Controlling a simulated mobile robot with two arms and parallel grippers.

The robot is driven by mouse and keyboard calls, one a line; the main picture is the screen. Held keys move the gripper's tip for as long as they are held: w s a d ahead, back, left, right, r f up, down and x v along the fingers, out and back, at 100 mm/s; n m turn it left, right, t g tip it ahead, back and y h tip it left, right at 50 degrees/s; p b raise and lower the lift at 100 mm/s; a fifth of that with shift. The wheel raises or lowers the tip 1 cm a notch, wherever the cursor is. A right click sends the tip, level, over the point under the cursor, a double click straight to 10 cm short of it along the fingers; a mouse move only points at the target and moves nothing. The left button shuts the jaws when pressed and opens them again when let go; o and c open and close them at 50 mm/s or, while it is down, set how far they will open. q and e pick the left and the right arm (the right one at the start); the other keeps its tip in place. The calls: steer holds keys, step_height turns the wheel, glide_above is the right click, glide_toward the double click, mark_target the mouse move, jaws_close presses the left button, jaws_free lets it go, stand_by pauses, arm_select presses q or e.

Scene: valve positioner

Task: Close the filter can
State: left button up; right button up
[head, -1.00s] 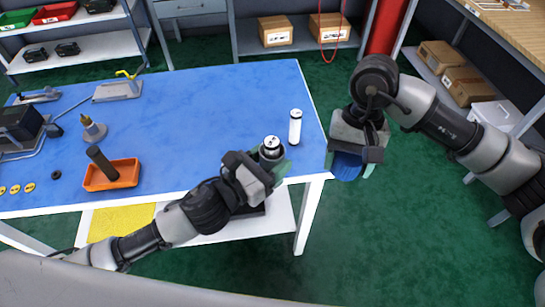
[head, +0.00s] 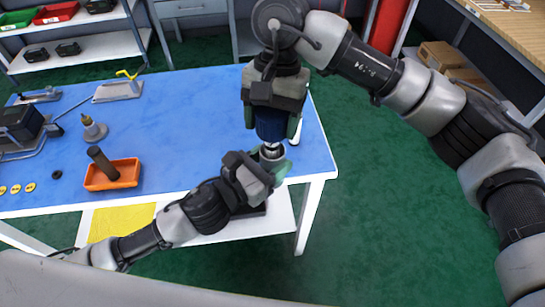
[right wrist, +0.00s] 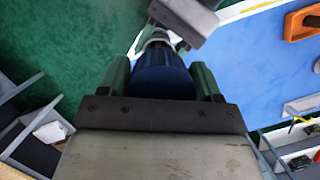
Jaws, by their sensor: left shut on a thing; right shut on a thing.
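My left gripper (head: 266,168) is shut on a grey metal filter can (head: 272,152), upright near the table's right front corner. My right gripper (head: 268,128) is shut on a dark blue cylindrical cover (head: 271,127), held directly above the can. In the right wrist view the blue cover (right wrist: 163,80) sits between the green fingers (right wrist: 162,78), with the can's silver top (right wrist: 157,40) just past it. Whether cover and can touch, I cannot tell. My left gripper (right wrist: 185,18) also shows there.
A white cylinder (head: 297,131) stands on the blue table (head: 190,110), partly hidden behind my right gripper. An orange tray (head: 126,178) with a dark rod stands to the left. A small bottle on a base (head: 94,129) is farther left. The table's middle is clear.

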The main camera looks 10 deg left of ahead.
mark_target(270, 145)
steer(key=shift+f, duration=2)
steer(key=shift+f, duration=0.8)
steer(key=shift+f, duration=0.6)
steer(key=m+y, duration=0.1)
steer(key=m, duration=0.3)
steer(key=shift+a, duration=0.1)
steer(key=m, duration=0.3)
steer(key=m+t+y, duration=0.1)
steer(key=m, duration=0.1)
steer(key=shift+a+m+t, duration=0.1)
steer(key=shift+m+t, duration=0.2)
steer(key=shift+m, duration=0.1)
